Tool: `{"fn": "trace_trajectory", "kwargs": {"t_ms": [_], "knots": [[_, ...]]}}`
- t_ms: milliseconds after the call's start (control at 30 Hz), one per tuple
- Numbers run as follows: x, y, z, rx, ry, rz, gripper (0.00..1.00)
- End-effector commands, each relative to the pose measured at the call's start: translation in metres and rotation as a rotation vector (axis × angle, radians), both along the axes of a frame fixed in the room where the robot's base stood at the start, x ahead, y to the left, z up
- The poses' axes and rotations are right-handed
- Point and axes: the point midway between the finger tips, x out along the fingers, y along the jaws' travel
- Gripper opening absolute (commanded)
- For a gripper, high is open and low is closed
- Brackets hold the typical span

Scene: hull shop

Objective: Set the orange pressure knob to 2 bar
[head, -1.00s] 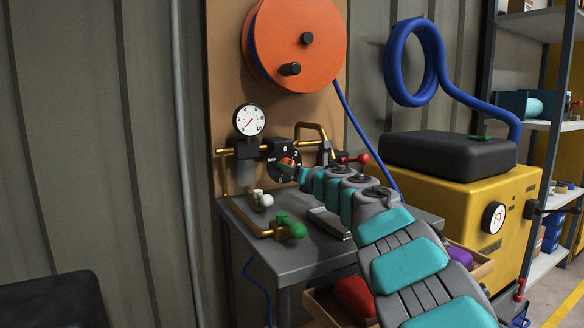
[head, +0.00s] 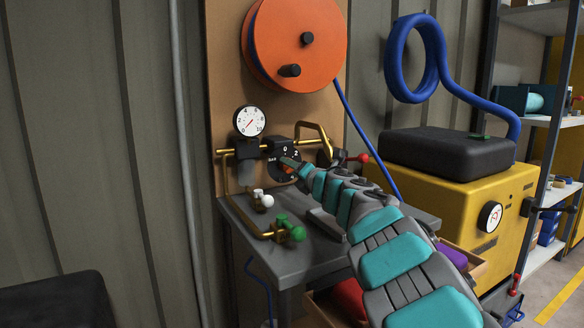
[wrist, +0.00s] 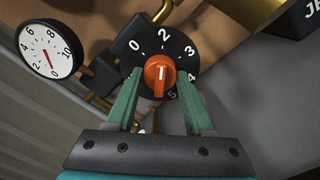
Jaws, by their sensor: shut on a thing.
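The orange pressure knob (wrist: 160,76) sits on a black round dial (wrist: 180,52) with white numbers. In the head view the gripper (head: 291,165) covers most of the knob and the dial's lower part. The white pressure gauge (head: 249,121) is left of the dial; its red needle points to the lower left, near 0 in the wrist view (wrist: 48,50).
Brass pipes and a green-handled valve (head: 290,228) sit low on the grey bench (head: 300,262). A red-handled lever (head: 360,158) is right of the dial. An orange hose reel (head: 295,45) hangs above. A yellow compressor (head: 455,205) stands to the right.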

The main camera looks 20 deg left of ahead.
Motion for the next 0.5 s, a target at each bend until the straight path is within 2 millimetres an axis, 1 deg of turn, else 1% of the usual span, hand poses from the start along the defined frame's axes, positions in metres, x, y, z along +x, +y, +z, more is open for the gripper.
{"fn": "trace_trajectory", "kwargs": {"t_ms": [433,467,500], "knots": [[0.0008,-0.0009,-0.0004,0.005,0.007,-0.002,0.00],[0.0008,-0.0009,-0.0004,0.005,0.007,-0.002,0.56],[0.0008,-0.0009,-0.0004,0.005,0.007,-0.002,0.61]]}}
